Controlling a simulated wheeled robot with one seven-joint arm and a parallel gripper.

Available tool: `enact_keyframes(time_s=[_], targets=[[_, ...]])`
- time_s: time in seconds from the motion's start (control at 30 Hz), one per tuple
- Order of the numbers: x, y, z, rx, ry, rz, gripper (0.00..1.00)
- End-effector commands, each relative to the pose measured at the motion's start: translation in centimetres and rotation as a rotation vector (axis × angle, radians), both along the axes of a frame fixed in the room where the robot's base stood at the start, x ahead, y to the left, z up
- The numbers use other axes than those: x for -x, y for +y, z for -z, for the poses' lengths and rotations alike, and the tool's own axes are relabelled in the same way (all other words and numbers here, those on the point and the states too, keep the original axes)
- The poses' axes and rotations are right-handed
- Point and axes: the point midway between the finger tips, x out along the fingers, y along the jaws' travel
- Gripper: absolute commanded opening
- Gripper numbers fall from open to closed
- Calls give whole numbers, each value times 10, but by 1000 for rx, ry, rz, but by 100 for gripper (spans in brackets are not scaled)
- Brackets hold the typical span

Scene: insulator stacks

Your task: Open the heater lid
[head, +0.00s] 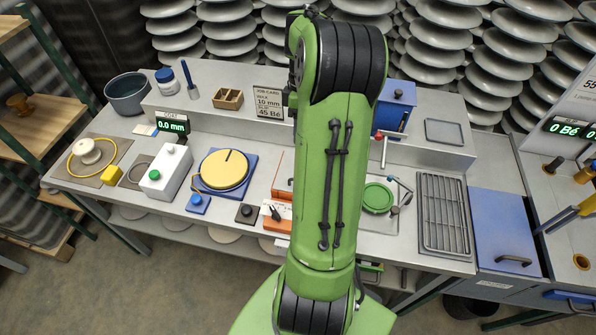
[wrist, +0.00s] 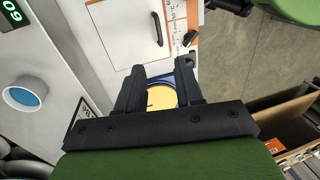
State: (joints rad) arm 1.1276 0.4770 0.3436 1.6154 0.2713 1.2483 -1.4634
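My gripper (wrist: 160,80) shows in the wrist view with its two black fingers apart and nothing between them. A white panel with orange edging and a black bar handle (wrist: 157,29) lies ahead of the fingertips, apart from them; it looks like the heater lid (wrist: 128,32), though I cannot be certain. In the head view my green arm hides my gripper and most of the orange and white unit (head: 283,188). A dial panel (head: 276,212) shows at that unit's front. I see no clear gap at the lid's edge.
A yellow disc on a blue base (head: 222,170) stands left of the arm; a yellow round thing (wrist: 162,97) shows behind the fingers. A white box with a green button (head: 166,172) is farther left. A blue box (head: 395,108), green disc (head: 377,198) and wire rack (head: 445,215) lie right.

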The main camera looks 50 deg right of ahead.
Motion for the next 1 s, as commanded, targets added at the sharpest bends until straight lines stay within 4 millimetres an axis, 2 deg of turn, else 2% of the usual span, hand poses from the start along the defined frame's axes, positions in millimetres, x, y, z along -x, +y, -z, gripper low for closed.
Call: enact_keyframes(time_s=[0.03, 0.3, 0.5, 0.67, 0.9, 1.0], targets=[[3, 3, 15, -4, 3, 2, 36], [8, 16, 84, -4, 3, 2, 36], [11, 24, 124, -2, 2, 1, 36], [12, 26, 138, 1, 1, 2, 36], [12, 26, 138, 2, 0, 2, 36], [12, 26, 138, 2, 0, 2, 22]])
